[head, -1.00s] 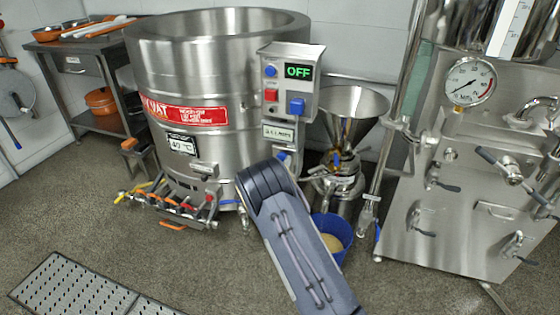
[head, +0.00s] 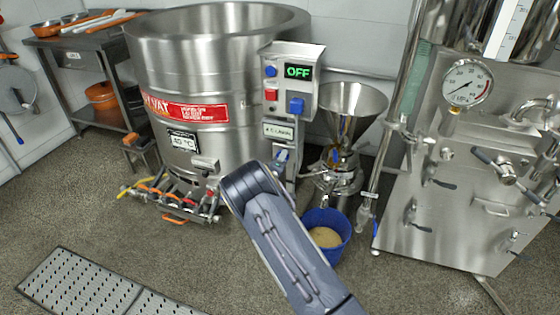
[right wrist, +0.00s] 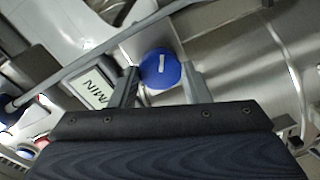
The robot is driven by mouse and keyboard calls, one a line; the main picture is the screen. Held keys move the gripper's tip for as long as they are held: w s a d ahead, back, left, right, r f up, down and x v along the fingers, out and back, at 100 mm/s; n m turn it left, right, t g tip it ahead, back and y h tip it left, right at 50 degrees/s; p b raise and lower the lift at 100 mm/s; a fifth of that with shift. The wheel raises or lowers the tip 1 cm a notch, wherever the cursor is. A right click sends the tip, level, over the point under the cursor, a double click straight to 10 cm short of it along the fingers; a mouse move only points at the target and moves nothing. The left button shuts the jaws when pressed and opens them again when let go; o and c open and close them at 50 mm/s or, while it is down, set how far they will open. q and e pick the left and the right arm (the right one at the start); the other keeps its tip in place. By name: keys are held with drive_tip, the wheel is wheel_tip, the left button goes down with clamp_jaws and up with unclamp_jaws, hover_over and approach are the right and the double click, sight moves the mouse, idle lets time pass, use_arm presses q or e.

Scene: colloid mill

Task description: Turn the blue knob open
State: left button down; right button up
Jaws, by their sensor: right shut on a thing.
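The blue knob (right wrist: 160,68) is round with a short white mark on its face. It sits between my right gripper's two fingers in the right wrist view. My right gripper (right wrist: 160,84) is shut on it. In the head view my right gripper (head: 282,161) is just below a small flow label (head: 278,131) reading in L/MIN, and my own forearm hides part of that area. The label (right wrist: 92,88) is left of the knob in the right wrist view. My left gripper is not in view.
A control box (head: 294,80) with an OFF display, a red button and blue switches is above the gripper. The steel vat (head: 215,80) is left. A funnel mill (head: 350,110) and a blue bucket (head: 330,240) are right.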

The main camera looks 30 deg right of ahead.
idle(0.4)
drive_tip(key=o, duration=1)
drive_tip(key=shift+c, duration=0.2)
drive_tip(key=p+v, duration=0.1)
drive_tip(key=v, duration=0.7)
drive_tip(key=shift+d, duration=0.1)
